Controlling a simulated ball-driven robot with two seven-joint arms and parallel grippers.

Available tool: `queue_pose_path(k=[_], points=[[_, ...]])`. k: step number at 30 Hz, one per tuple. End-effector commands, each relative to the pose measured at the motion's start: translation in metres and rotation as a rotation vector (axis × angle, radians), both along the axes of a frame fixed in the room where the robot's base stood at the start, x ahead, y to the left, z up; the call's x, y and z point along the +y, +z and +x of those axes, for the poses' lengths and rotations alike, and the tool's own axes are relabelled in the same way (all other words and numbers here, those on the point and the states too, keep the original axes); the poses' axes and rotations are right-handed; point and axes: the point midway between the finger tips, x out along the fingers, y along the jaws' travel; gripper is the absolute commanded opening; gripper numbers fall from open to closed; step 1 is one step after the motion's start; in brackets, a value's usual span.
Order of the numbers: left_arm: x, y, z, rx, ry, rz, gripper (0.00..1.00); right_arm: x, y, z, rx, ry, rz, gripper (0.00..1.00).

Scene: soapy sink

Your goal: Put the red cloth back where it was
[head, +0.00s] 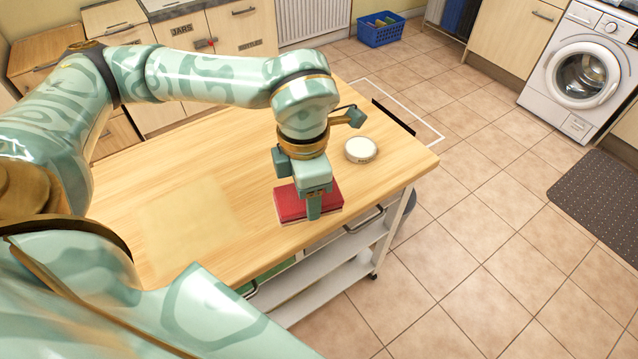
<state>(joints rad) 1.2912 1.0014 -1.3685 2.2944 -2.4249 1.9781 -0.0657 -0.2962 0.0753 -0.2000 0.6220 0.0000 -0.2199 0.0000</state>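The red cloth (289,206) lies as a flat folded rectangle on the wooden worktop, near its front right edge. My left gripper (312,206) points down right over the cloth. One finger shows in front of the cloth's near side. The other finger is hidden behind the gripper body, so I cannot tell how wide it is or whether it grips the cloth. My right gripper is out of view.
A round white-topped tin (361,150) stands on the worktop (240,150), just right of my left gripper. A paler rectangular patch (190,230) marks the worktop to the left. White shelves (325,280) lie below. Tiled floor is open to the right.

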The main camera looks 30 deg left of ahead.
Motion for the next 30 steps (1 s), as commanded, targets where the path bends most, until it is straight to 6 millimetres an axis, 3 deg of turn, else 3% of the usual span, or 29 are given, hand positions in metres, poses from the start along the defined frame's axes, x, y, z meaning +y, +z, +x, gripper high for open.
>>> queue_pose_path(k=[3, 7, 17, 18, 22, 30], points=[[0.003, -0.005, -0.001, 0.002, 0.196, 0.002, 0.40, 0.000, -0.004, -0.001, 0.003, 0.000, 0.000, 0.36], [0.007, -0.009, 0.005, 0.001, 0.289, 0.004, 0.40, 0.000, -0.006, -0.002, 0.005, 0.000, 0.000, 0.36], [0.045, -0.051, 0.085, 0.003, 0.299, 0.004, 0.40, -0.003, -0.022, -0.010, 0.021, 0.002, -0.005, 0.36], [0.048, -0.063, 0.090, 0.007, 0.298, 0.004, 0.40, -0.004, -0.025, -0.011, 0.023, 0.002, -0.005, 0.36], [0.056, -0.086, 0.108, 0.005, 0.295, 0.004, 0.40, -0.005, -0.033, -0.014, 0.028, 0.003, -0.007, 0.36], [0.063, -0.103, 0.123, 0.002, 0.293, 0.003, 0.40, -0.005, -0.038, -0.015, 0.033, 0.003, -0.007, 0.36]])
